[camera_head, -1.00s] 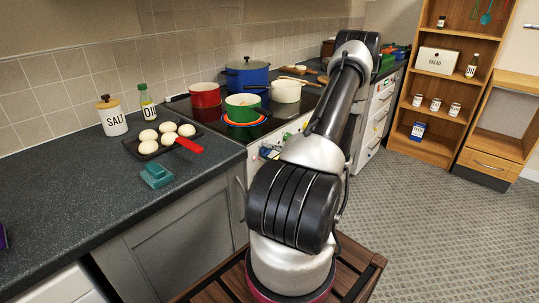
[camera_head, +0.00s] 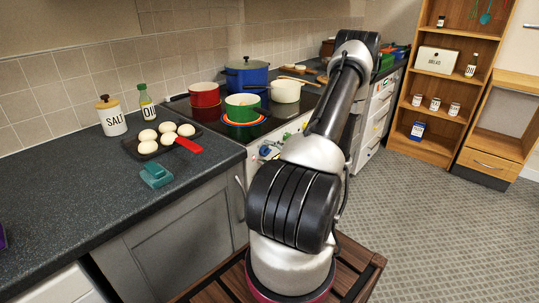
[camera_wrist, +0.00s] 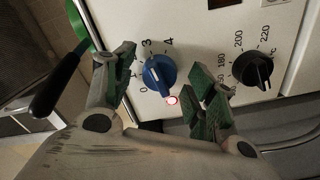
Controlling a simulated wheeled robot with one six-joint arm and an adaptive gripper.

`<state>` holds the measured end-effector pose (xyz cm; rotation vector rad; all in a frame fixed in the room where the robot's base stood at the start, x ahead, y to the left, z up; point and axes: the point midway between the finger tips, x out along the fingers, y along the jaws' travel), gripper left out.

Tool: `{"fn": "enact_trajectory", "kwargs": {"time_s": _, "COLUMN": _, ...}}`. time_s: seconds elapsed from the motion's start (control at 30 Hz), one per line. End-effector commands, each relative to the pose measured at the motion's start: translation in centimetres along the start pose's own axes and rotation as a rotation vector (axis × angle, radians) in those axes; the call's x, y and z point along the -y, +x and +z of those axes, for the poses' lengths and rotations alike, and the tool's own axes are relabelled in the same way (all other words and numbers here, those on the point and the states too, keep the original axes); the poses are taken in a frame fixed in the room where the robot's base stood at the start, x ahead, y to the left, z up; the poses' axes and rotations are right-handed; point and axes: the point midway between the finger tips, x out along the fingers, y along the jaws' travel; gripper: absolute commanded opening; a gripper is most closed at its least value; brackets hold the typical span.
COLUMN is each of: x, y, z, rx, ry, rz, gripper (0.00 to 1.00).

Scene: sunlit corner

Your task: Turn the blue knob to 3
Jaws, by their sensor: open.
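The blue knob (camera_wrist: 158,73) is on the pale stove panel (camera_wrist: 205,40) in the wrist view. The digits 0, 3 and 4 are legible around it. A white mark shows on its face, but I cannot tell exactly which digit it points to. My gripper (camera_wrist: 163,66) is open, with one green-padded finger on the left of the knob and the other on the right. The knob lies between them, and I cannot tell whether either finger touches it. In the head view my arm hides the gripper.
A black temperature knob (camera_wrist: 252,68) is right of my right finger. A red lamp (camera_wrist: 172,100) glows below the blue knob. On the stove stand red (camera_head: 205,95), green (camera_head: 243,104), blue (camera_head: 247,75) and cream (camera_head: 286,91) pots. A black handle (camera_wrist: 57,84) is at the left.

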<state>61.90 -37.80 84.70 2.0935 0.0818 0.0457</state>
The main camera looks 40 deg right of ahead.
Motion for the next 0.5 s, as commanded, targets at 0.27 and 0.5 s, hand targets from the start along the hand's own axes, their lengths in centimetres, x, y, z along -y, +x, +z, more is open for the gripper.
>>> {"fn": "enact_trajectory", "kwargs": {"time_s": 0.27, "x": -0.1, "y": -2.6, "z": 0.1, "rx": 0.004, "ry": 0.002, "rz": 0.002, "gripper": 0.56}}
{"fn": "enact_trajectory", "kwargs": {"time_s": 0.5, "x": -0.1, "y": -8.1, "z": 0.1, "rx": 0.005, "ry": 0.0, "rz": 0.003, "gripper": 0.56}}
